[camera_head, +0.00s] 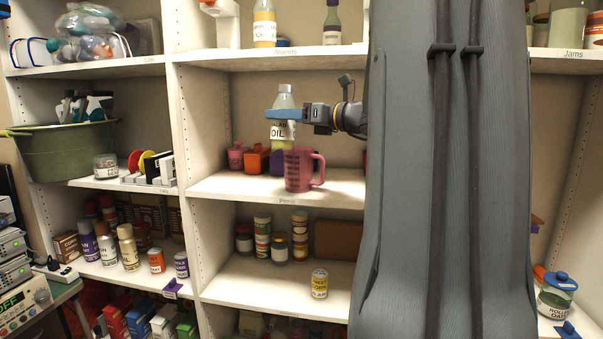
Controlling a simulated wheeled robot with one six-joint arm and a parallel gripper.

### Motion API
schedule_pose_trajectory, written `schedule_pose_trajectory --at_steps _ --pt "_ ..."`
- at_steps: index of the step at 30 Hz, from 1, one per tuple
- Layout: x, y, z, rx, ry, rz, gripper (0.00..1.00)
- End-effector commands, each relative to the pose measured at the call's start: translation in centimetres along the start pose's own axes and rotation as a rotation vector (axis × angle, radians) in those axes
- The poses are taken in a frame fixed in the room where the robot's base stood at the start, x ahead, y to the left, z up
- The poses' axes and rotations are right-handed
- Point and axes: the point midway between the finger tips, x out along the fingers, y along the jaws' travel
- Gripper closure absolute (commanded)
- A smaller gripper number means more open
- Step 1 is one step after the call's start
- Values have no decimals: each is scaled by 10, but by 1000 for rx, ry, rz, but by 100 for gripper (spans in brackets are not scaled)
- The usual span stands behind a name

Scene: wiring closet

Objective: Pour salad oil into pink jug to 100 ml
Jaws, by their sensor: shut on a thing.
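The salad oil bottle (282,131), clear with a pale cap and a white label, is upright in the middle bay. My gripper (284,114) reaches in from the right and is shut on its upper part. The pink jug (306,172), see-through with dark markings and a handle on its right, stands on the shelf in front of and slightly right of the bottle. The jug hides part of what is behind it. I cannot tell whether the bottle's base touches anything, nor how much liquid is in the jug.
Small red, orange and purple containers (256,160) stand behind and left of the jug. The shelf board (226,186) has free room at its front left. A shelf (290,60) runs above. My grey arm covers the right side.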

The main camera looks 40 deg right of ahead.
Motion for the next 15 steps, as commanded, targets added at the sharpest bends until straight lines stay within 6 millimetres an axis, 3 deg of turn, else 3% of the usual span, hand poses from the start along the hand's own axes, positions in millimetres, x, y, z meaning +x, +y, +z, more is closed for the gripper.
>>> schedule_pose_trajectory --at_steps 2,7,15 --pt "1 -1 9 -57 -10 0 84" --pt "2 -5 5 -159 -25 0 84" --pt "1 -4 10 -174 -27 1 84"
